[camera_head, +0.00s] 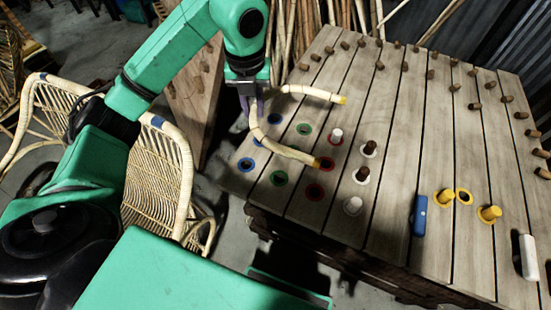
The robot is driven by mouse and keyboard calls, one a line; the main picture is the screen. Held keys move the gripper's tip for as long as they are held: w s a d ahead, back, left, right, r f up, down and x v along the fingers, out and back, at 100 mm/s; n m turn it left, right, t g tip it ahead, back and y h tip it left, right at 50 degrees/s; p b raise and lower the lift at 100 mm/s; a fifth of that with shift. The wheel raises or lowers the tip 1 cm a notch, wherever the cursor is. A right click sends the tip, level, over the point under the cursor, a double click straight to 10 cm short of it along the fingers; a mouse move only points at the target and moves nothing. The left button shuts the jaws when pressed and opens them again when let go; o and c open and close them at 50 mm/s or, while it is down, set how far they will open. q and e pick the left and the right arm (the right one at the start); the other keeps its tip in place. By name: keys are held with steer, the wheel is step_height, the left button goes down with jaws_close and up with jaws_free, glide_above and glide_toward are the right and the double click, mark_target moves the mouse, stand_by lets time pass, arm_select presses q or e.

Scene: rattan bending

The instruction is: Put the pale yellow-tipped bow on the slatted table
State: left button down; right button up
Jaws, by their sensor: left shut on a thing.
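The pale bow (264,137) is a bent rattan rod with a yellow tip at its upper right end. Its lower end reaches over the colored rings near the table's left edge; the tip there looks yellowish. My left gripper (249,97) is shut on the bow near its bend, which the fingers partly hide. The bow's two arms point right, over the left part of the slatted table (407,148). I cannot tell whether the lower end touches the boards. My right gripper is not in view.
Brown pegs (474,106) stand in curved rows on the table. A rattan chair (155,185) stands left; the middle boards are mostly clear.

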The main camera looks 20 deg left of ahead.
arm_select(q)
glide_above(259, 158)
step_height(259, 158, down, 7)
steer(key=f, duration=0.9)
steer(key=shift+s+d+f+p, duration=0.1)
steer(key=shift+s+f+p, duration=0.15)
steer(key=shift+f+p, duration=0.1)
steer(key=shift+w+f, duration=0.1)
steer(key=shift+f, duration=0.3)
steer(key=c, duration=0.7)
jaws_free()
steer(key=shift+c, duration=0.2)
arm_select(e)
steer(key=shift+s+d+f, duration=0.2)
steer(key=shift+s+d, duration=0.05)
steer(key=shift+d, duration=0.1)
arm_select(q)
steer(key=shift+r, duration=0.4)
step_height(259, 158, up, 11)
steer(key=s+b, duration=0.1)
steer(key=shift+s+d+r+b, duration=0.15)
steer(key=shift+s+d+b, duration=0.05)
steer(key=shift+b, duration=0.2)
arm_select(e)
steer(key=shift+a+f, duration=0.15)
steer(key=shift+f, duration=0.6)
